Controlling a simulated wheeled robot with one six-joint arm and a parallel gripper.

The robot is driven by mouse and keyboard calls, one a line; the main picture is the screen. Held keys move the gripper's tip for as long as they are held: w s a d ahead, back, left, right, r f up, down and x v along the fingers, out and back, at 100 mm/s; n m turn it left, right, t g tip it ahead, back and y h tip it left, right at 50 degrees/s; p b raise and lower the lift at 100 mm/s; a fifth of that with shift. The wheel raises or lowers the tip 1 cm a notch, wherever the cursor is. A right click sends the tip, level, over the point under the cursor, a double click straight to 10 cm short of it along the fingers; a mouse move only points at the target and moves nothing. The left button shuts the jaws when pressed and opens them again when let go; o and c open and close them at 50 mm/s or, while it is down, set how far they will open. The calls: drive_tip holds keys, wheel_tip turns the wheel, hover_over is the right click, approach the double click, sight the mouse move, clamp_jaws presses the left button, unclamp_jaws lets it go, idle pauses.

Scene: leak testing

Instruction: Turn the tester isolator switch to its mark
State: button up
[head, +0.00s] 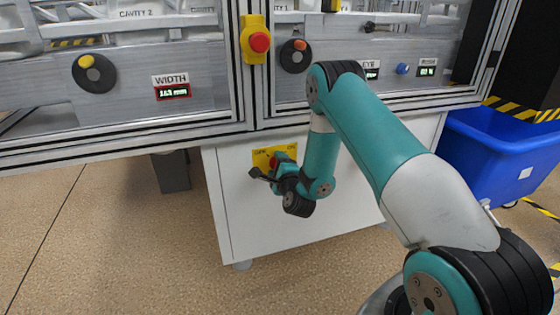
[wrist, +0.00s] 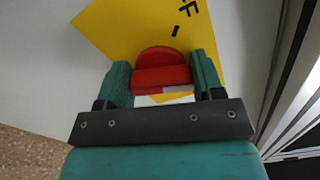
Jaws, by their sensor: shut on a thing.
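The isolator switch is a red knob (wrist: 161,68) on a yellow plate (wrist: 115,28), seen close in the wrist view. In the head view the yellow plate (head: 262,154) is on the front of the white cabinet, with small lettering at its top, and my arm hides much of the switch. My gripper (wrist: 162,75) has its two teal fingers on either side of the red knob, shut on it. A black letter F and a short black line show on the plate beyond the knob. The knob's exact angle to its mark is not clear.
The machine above the cabinet has a yellow box with a red button (head: 260,42), a width display (head: 172,92) and round dials. A blue bin (head: 500,155) stands at the right. The floor (head: 110,240) at the left front is clear.

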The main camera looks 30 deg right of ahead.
drive_tip(key=shift+n, duration=0.3)
drive_tip(key=shift+r+n+p, duration=0.1)
drive_tip(key=shift+n+p, duration=0.4)
drive_tip(key=shift+n, duration=0.1)
drive_tip(key=n+p, duration=0.1)
drive_tip(key=n, duration=0.1)
drive_tip(key=shift+a+n+p, duration=0.1)
drive_tip(key=shift+n+p, duration=0.2)
drive_tip(key=shift+f+n+p, duration=0.25)
drive_tip(key=shift+n+p, duration=0.15)
drive_tip(key=shift+n, duration=0.7)
drive_tip(key=shift+r+n+p, duration=0.1)
drive_tip(key=shift+n+p, duration=0.35)
drive_tip(key=shift+n, duration=0.15)
drive_tip(key=n+p, duration=0.1)
drive_tip(key=n, duration=0.3)
drive_tip(key=shift+p, duration=0.4)
drive_tip(key=o, duration=1.4)
drive_tip(key=shift+c, duration=0.2)
